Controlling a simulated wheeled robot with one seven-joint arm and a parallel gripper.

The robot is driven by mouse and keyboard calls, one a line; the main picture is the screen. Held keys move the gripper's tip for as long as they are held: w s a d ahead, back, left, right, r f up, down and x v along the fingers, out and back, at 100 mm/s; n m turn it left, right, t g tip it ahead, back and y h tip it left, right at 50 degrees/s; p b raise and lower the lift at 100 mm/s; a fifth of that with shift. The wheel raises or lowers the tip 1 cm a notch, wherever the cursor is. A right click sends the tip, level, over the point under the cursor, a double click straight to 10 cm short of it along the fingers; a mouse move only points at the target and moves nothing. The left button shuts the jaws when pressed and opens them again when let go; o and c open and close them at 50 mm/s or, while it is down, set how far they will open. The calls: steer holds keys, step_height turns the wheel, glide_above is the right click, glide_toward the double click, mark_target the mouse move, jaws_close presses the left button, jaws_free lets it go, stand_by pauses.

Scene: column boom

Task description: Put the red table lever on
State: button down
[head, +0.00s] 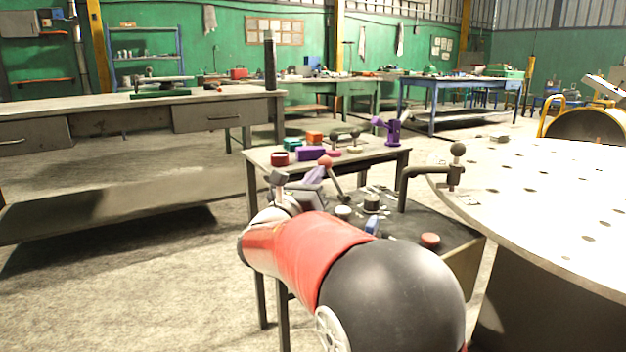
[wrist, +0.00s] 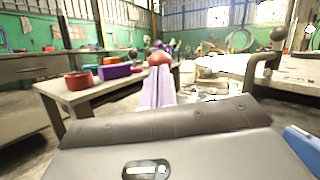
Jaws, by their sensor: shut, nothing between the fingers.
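The red table lever has a red ball knob (head: 325,160) on a thin dark rod that slopes down and right to the dark control table. In the wrist view the red knob (wrist: 160,58) appears just beyond my fingertips. My gripper (head: 319,170) is shut and empty, with its lilac fingers together; they also show in the wrist view (wrist: 155,80). The fingertips are very close to the knob; I cannot tell whether they touch it. My arm and hand hide part of the table and the lever's foot is not clear.
The dark control table (head: 455,245) carries a black knob (head: 372,203), a white button (head: 343,212) and a red button (head: 430,240). A small table behind holds coloured blocks (head: 310,153).

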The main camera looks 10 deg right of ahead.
steer(key=shift+d+r+m+p, duration=0.3)
steer(key=shift+r+p, duration=0.35)
steer(key=shift+p, duration=0.4)
steer(key=w+d+r+m+g+y+p, duration=0.1)
steer(key=d+g+p, duration=0.1)
steer(key=d+p, duration=0.2)
steer(key=w+d+r+m+g+y+p, duration=0.1)
steer(key=w+d+r+g+y+p, duration=0.1)
steer(key=d+p, duration=0.2)
steer(key=d, duration=0.3)
steer(key=shift+w+m+p, duration=0.3)
steer(key=shift+p, duration=0.05)
steer(key=shift+d+f+y, duration=0.15)
steer(key=shift+y, duration=0.15)
